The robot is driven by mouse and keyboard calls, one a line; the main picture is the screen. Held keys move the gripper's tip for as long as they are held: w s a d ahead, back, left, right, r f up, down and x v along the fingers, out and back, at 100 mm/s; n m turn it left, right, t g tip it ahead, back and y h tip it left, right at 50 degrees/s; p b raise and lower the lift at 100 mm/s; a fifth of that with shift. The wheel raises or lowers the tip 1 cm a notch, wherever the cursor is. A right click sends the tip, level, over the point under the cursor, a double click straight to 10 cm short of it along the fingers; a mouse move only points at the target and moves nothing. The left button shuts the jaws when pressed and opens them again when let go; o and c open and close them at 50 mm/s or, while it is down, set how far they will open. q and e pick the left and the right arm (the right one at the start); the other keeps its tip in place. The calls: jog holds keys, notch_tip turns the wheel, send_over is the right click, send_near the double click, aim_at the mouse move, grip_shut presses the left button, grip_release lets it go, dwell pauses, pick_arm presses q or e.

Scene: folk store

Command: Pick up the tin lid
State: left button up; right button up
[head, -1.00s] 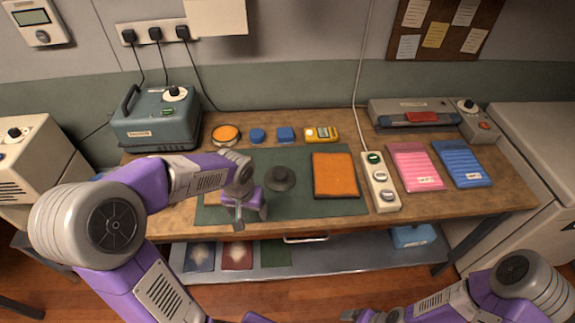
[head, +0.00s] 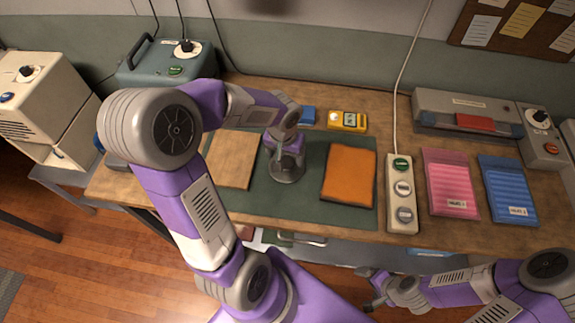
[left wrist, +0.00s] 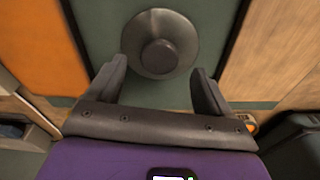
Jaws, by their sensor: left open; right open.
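The tin lid (head: 288,176), a dark grey round disc with a knob, lies on the green mat (head: 318,206) on the workbench. In the left wrist view, the lid (left wrist: 178,25) shows just beyond the fingertips, knob facing the camera, between the two finger lines. My left gripper (head: 284,157) is open and above the lid, covering part of it in the head view. Its empty spread fingers also show in the left wrist view (left wrist: 157,80). My right gripper (head: 372,288) is open and empty, low in front of the bench.
An orange pad (head: 349,176) lies right of the lid. A power strip (head: 402,195), pink pack (head: 450,182) and blue pack (head: 507,188) lie further right. A yellow meter (head: 347,121) is behind. A teal machine (head: 165,66) stands back left.

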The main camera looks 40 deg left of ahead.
aim_at(287, 162)
pick_arm(q)
jog(key=f, duration=0.2)
jog(key=f+b, duration=0.1)
jog(key=shift+w+f, duration=0.2)
jog(key=shift+f, duration=0.15)
jog(key=shift+r, duration=0.1)
jog(key=c, duration=1.1)
jog(key=shift+r, duration=0.1)
